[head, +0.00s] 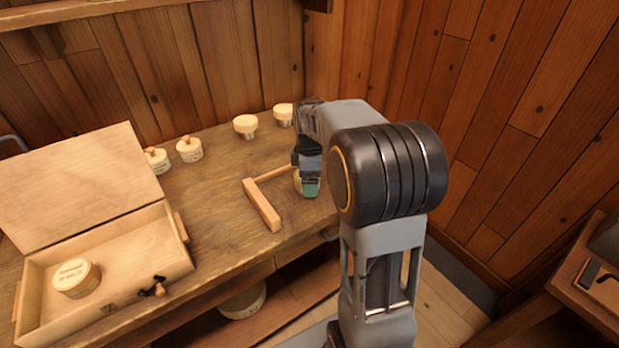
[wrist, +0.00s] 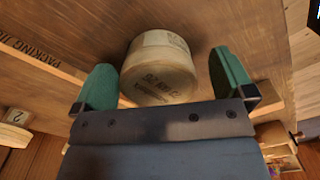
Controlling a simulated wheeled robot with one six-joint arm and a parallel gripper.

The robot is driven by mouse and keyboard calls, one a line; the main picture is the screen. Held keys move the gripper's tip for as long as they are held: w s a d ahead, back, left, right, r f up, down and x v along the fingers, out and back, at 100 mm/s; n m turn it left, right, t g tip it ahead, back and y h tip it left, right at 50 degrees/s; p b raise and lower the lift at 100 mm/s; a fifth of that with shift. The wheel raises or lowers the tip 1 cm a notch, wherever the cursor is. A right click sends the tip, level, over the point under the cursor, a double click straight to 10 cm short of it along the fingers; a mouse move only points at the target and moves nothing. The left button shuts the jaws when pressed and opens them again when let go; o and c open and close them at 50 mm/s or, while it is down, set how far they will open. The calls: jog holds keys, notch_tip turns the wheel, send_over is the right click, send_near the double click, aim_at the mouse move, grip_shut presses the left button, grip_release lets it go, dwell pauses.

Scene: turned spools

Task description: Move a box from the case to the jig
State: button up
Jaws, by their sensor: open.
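The open wooden case (head: 107,254) lies at the left of the bench with its lid tilted back; one round pale box (head: 77,277) with lettering on its lid is inside. The jig (head: 262,205) is an L of two wooden strips on the bench; a lettered strip also shows in the wrist view (wrist: 40,62). Another round pale box (wrist: 160,68) stands at the jig, between the green fingers of my gripper (wrist: 164,66). The fingers are apart, with a gap on each side of it.
Several round boxes stand along the back of the bench, including one with a knob-like piece on top (head: 190,149) and a plain one (head: 246,126). A dark latch (head: 155,287) is at the case front. Bare bench (head: 215,205) lies between case and jig.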

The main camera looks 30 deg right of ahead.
notch_tip(320, 180, up, 11)
jog(key=p, duration=0.2)
jog(key=s+a+f+m+t, duration=0.1)
jog(key=s+a+f+m, duration=0.3)
jog(key=s+a+m, duration=0.1)
jog(key=s+a+f+m+t, duration=0.2)
jog(key=s+a+f+m, duration=0.2)
jog(key=s+m, duration=0.3)
jog(key=s+a, duration=0.1)
jog(key=s, duration=0.2)
jog(key=shift+s+a+f+m, duration=0.2)
jog(key=shift+s+m, duration=0.1)
jog(key=shift+m, duration=0.1)
